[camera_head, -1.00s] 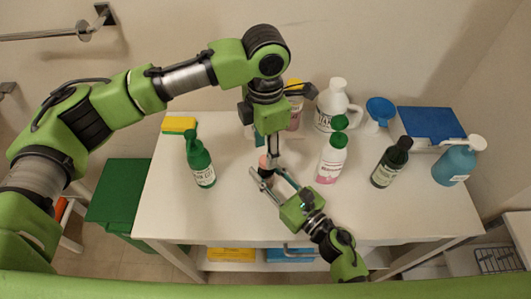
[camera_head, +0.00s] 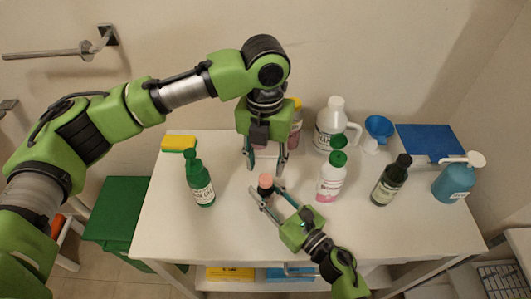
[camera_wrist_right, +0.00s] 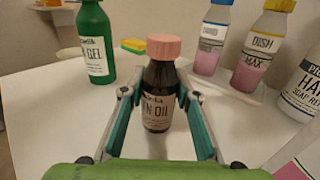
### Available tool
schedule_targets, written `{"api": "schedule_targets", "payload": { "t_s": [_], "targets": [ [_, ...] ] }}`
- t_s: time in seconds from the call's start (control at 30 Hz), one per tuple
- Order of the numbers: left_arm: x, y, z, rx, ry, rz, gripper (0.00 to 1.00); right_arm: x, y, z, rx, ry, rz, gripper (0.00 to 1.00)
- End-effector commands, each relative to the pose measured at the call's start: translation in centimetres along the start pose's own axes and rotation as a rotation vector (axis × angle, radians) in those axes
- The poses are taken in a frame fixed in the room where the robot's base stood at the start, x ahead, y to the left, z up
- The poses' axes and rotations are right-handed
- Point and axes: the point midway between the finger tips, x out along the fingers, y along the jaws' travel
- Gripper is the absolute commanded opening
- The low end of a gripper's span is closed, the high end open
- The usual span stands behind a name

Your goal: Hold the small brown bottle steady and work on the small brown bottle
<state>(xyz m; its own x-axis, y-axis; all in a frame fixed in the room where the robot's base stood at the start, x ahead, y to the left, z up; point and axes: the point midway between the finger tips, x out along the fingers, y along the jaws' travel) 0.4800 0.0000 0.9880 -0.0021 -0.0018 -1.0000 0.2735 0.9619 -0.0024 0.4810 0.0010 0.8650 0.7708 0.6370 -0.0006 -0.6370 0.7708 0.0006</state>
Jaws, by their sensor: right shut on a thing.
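The small brown bottle (camera_head: 267,188) stands upright on the white table with its pink cap on. In the right wrist view the bottle (camera_wrist_right: 159,100) is dark, with a pale label. My right gripper (camera_head: 265,193) is shut on the bottle, one finger on each side of its body. My left gripper (camera_head: 265,167) is open and empty, pointing down just behind and above the bottle, clear of the cap. The left gripper does not show in the wrist view.
A green bottle (camera_head: 200,183) and a yellow sponge (camera_head: 179,143) are on the left. A white-pink bottle (camera_head: 330,182), a dark bottle (camera_head: 388,183) and a blue pump bottle (camera_head: 455,181) stand right. A white jug (camera_head: 331,128) and blue funnel (camera_head: 379,130) are behind.

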Motion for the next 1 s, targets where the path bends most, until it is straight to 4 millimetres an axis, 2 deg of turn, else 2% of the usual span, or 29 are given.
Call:
{"api": "schedule_targets", "payload": {
  "t_s": [1.0],
  "targets": [
    [-1.6,-0.1,0.0,-2.118,-0.002,0.000,0.38,0.0,0.0,0.0,0.000,0.000,0.000,0.00]
  ]
}}
